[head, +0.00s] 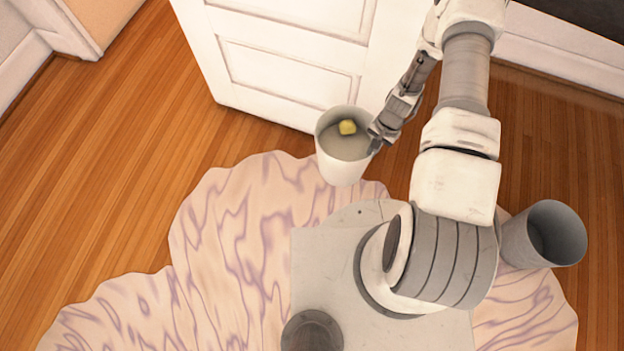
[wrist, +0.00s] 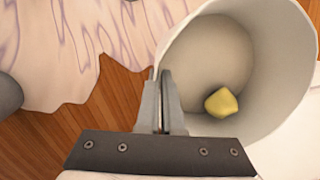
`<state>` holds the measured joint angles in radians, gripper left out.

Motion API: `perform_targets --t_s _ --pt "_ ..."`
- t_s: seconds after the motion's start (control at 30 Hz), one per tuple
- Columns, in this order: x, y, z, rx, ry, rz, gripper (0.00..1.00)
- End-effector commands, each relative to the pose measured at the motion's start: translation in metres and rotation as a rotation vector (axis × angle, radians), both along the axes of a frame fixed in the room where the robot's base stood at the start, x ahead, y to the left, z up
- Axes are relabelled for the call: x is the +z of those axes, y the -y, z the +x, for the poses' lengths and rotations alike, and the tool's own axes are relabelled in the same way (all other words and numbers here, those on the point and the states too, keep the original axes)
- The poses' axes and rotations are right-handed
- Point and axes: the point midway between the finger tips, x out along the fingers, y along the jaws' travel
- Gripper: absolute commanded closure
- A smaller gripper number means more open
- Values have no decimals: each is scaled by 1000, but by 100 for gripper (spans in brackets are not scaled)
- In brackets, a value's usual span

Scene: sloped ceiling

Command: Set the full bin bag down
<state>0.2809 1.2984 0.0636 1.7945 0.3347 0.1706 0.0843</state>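No bin bag as such shows in either view. A white bin (head: 338,170) stands or hangs upright by the white door, open at the top, with a small yellow lump (head: 347,127) inside. My gripper (head: 376,138) is at the right side of its rim. In the wrist view, the fingers of my gripper (wrist: 161,100) are close together with the wall of the white bin (wrist: 285,50) between them, one inside and one outside. The yellow lump (wrist: 221,102) lies at the bottom. I cannot tell whether the bin's base touches the floor.
A grey bin (head: 545,235) is at the right, its opening visible. A pale purple-veined rug (head: 230,230) covers the floor around my base. A white panelled door (head: 285,60) is just behind the white bin. Bare wood floor (head: 130,150) is free at the left.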

Motion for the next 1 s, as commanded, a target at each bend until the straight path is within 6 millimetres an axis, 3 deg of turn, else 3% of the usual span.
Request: perform_targets --t_s 0.1,0.37,0.8,1.0 --pt "-24 2 -13 -39 1 5 100" --pt "-44 -12 -21 -57 3 6 100" --pt "-94 -94 -29 -54 4 5 100" --pt "-103 -113 -30 -57 5 5 100"
